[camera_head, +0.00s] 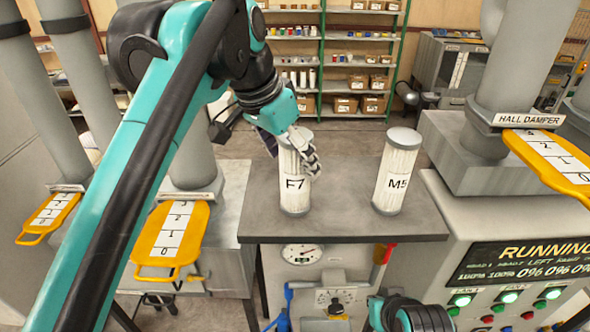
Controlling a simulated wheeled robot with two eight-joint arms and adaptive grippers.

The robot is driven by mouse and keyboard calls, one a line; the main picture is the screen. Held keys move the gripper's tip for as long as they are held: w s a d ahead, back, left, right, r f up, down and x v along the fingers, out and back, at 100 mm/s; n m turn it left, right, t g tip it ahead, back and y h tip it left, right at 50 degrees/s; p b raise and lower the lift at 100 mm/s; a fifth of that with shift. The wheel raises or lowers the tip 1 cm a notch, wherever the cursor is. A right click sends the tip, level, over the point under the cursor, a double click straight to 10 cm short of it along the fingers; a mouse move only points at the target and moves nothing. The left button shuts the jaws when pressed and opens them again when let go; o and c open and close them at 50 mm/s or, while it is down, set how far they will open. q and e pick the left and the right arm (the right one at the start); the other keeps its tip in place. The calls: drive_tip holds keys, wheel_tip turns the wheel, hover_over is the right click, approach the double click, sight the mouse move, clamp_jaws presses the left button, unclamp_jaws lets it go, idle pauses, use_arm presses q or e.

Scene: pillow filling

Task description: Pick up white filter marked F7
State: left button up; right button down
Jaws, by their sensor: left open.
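The white filter marked F7 (294,183) is a pleated cylinder with grey end caps. It stands upright at the left part of the dark grey bench top (340,220). My left gripper (292,152) is open at the upper part of the F7 filter, with one finger on its left and one across its right side. I cannot tell whether the fingers touch it. A similar white filter marked M5 (396,172) stands upright on the bench to the right, apart from the gripper. My right gripper is not in view; only a piece of my right arm shows at the bottom.
Yellow damper slides (172,232) stick out at the left, and another (553,160) at the right. A control panel reading RUNNING (520,262) is at lower right. Bench between the filters is clear.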

use_arm(q)
drive_tip(key=shift+d+f, duration=0.2)
drive_tip(key=shift+f, duration=0.3)
drive_tip(key=c, duration=1.5)
drive_tip(key=shift+r, duration=0.1)
